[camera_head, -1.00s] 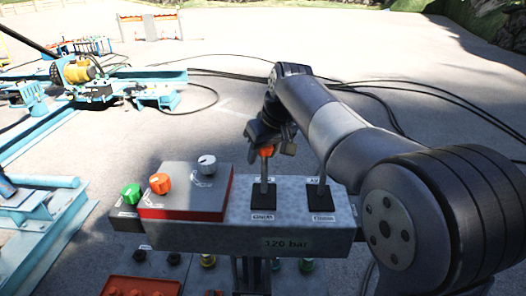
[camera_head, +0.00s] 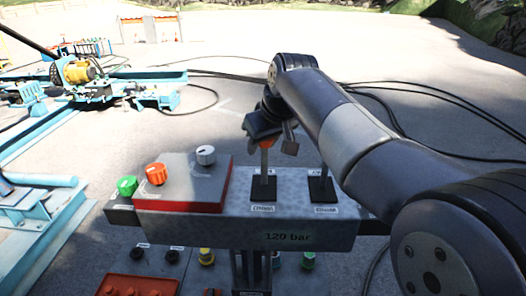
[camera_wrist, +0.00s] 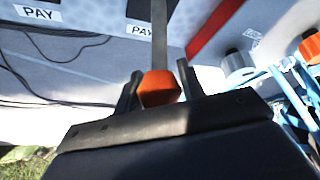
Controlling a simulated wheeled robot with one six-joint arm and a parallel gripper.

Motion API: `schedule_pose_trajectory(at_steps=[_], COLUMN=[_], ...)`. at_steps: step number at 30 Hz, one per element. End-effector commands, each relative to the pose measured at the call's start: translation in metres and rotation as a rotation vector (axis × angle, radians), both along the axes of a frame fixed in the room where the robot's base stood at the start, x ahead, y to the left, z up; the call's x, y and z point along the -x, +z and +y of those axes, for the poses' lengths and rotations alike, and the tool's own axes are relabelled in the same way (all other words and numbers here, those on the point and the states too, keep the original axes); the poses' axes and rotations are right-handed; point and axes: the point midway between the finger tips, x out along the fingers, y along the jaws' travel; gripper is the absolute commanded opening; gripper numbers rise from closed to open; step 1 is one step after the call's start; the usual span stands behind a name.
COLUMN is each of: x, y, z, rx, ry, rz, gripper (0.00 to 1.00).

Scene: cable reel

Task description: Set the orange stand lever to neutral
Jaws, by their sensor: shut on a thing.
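The orange stand lever (camera_head: 265,162) stands on the left black base of the grey control stand, with an orange knob on a metal rod. It looks close to upright in the head view. My gripper (camera_head: 268,140) is above it and shut on the orange knob. In the wrist view the orange knob (camera_wrist: 158,88) sits between the two dark fingers of my gripper (camera_wrist: 158,90), and the rod (camera_wrist: 159,40) runs up from it. The top of the knob is partly hidden by my gripper. The display (camera_head: 288,237) on the stand's front reads about 120 bar.
A second lever (camera_head: 322,185) stands just right, partly hidden by my arm. Cables (camera_head: 440,95) lie on the ground behind.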

Motion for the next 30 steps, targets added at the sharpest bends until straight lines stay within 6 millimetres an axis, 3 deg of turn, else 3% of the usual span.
schedule_pose_trajectory(at_steps=[15, 28, 29, 30], x=[0.024, 0.025, 0.025, 0.025], y=[0.003, 0.007, 0.007, 0.007], z=[0.001, 0.001, 0.001, 0.001], rx=[0.007, 0.008, 0.007, 0.008], ry=[0.001, 0.001, 0.0, 0.0], rz=[-0.247, -0.267, -0.267, -0.266], gripper=[0.0, 0.0, 0.4, 0.43])
